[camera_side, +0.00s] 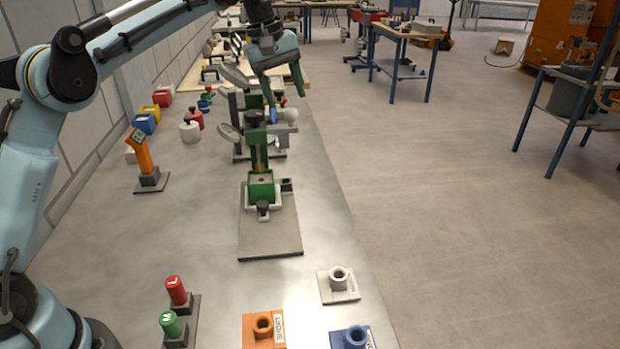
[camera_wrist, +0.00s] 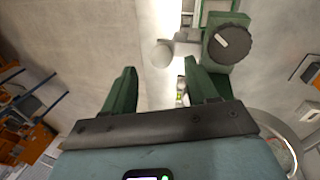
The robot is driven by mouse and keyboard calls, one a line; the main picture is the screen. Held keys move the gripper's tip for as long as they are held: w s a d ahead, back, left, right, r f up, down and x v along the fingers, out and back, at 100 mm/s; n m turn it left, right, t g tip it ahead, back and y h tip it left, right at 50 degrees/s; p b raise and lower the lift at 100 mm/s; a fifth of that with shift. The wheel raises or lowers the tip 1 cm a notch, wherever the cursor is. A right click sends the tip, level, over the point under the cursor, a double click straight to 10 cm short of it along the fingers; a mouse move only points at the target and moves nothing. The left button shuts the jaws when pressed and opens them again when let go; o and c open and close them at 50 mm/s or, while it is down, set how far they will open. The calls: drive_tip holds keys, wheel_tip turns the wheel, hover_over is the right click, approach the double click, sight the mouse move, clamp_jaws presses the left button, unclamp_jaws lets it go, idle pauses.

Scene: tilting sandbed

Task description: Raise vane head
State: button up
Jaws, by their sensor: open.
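The vane apparatus stands on a dark base plate (camera_side: 270,232) on the bench. Its green upper head (camera_side: 255,133) sits above a brass-coloured column, with a green block (camera_side: 261,188) below. I cannot tell exactly which part is the vane head. My gripper (camera_side: 287,98) is open and empty, pointing down above and slightly right of the green head. In the wrist view, my gripper (camera_wrist: 158,72) shows two green fingers spread apart. A dark round knob (camera_wrist: 229,40) with a white mark lies beyond the right finger.
Red (camera_side: 176,291) and green (camera_side: 171,324) capped cylinders stand at the front left. Orange (camera_side: 263,327), white (camera_side: 338,284) and blue (camera_side: 354,337) sockets lie at the front. An orange upright device (camera_side: 142,152) stands left. Bench between them is clear.

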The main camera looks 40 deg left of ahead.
drive_tip(key=shift+v, duration=2.15)
drive_tip(key=s+d+f+m+t+y, duration=0.1)
drive_tip(key=s+d+m+t, duration=0.15)
drive_tip(key=s+m, duration=0.6)
drive_tip(key=s+d+f+m+t, duration=0.1)
drive_tip(key=s+f+m+t, duration=0.1)
drive_tip(key=s+f, duration=1.1)
drive_tip(key=s, duration=0.3)
drive_tip(key=shift+f+y, duration=0.25)
drive_tip(key=shift+y, duration=0.05)
